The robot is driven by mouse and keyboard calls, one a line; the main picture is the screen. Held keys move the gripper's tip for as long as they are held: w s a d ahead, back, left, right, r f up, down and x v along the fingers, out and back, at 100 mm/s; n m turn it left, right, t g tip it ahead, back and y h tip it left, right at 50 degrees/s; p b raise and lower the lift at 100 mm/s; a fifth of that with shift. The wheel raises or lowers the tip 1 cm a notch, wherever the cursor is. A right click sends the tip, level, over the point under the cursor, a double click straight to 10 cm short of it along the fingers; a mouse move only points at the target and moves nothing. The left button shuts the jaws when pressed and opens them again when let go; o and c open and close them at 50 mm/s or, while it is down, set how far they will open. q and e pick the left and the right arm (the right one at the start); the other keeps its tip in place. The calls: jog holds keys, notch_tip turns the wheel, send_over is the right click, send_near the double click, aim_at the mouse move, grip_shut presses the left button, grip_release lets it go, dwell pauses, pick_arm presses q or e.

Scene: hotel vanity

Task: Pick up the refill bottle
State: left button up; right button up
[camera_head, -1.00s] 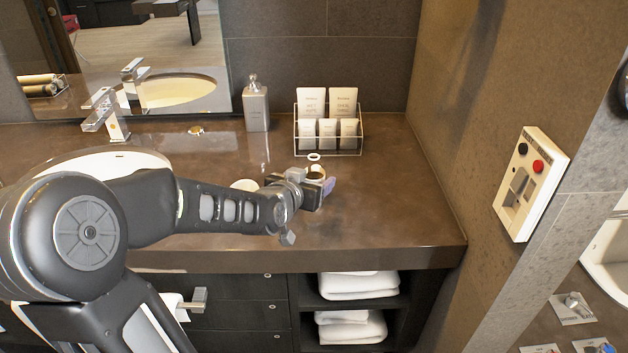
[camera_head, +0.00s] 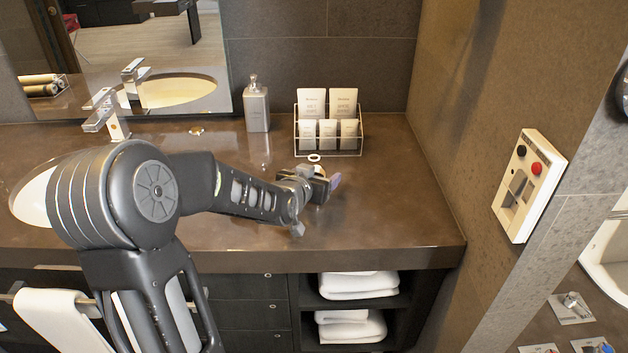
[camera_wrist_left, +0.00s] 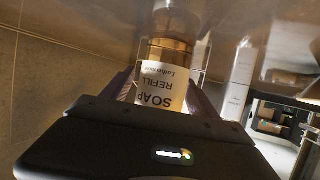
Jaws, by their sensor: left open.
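The refill bottle (camera_wrist_left: 165,82) is amber with a white label reading SOAP REFILL. In the left wrist view, which is upside down, it stands between the two fingers of my left gripper (camera_wrist_left: 163,92). The fingers are apart, one on each side of the bottle; whether either touches it I cannot tell. In the head view my left gripper (camera_head: 325,186) is low over the counter, in front of the amenity rack, and its body hides nearly all of the bottle. My right gripper is in neither view.
A grey pump bottle (camera_head: 256,108) and a wire rack (camera_head: 334,152) of white tubes stand behind the gripper. The faucet (camera_head: 106,115) is at left, a wall panel (camera_head: 527,186) at right. The counter's right side (camera_head: 405,210) is clear.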

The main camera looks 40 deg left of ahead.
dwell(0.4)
pick_arm(q)
grip_shut()
dwell(0.6)
